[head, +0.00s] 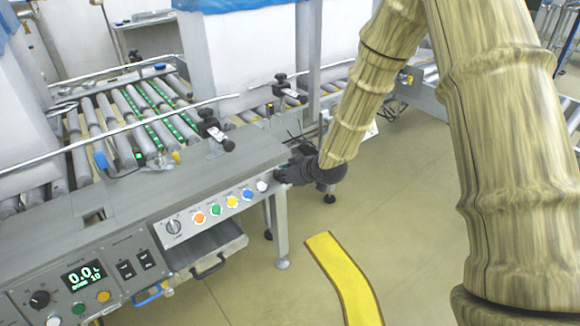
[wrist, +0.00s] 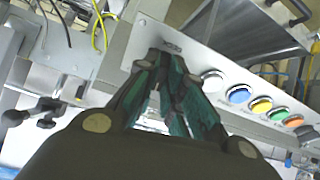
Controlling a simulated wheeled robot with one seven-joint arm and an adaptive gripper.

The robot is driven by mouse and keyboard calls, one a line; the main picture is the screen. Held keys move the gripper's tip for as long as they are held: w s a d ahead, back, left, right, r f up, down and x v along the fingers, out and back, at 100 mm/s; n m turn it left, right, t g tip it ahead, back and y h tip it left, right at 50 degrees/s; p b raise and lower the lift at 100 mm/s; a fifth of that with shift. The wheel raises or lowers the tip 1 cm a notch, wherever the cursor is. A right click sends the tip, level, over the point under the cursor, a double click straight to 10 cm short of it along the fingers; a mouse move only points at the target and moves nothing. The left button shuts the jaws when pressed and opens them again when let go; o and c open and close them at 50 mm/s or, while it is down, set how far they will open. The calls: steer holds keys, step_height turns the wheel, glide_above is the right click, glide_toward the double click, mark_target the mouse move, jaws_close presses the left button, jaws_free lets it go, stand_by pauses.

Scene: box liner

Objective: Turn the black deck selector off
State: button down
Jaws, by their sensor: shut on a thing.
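My gripper (head: 291,170) is at the right end of the button panel (head: 214,212), just beyond the white button (head: 262,186). In the wrist view its dark and green fingers (wrist: 166,62) reach the panel face below a small label (wrist: 173,46). They are shut on the black deck selector there, which the fingers hide almost wholly. Its setting cannot be read. Another selector (head: 174,227), grey and round, sits at the panel's left end.
Blue, yellow, green and orange buttons (head: 216,209) line the panel between. A lower console (head: 85,279) with a display and black knob (head: 40,299) is at bottom left. A roller conveyor (head: 130,118) lies behind. The floor around the yellow strip (head: 343,278) is clear.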

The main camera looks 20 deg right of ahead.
steer(key=shift+w+r+m+p, duration=0.15)
steer(key=shift+m+p, duration=0.3)
steer(key=shift+m, duration=0.35)
steer(key=c, duration=1.5)
jaws_free()
steer(key=shift+a, duration=0.15)
steer(key=v, duration=1.2)
steer(key=shift+s+a, duration=0.2)
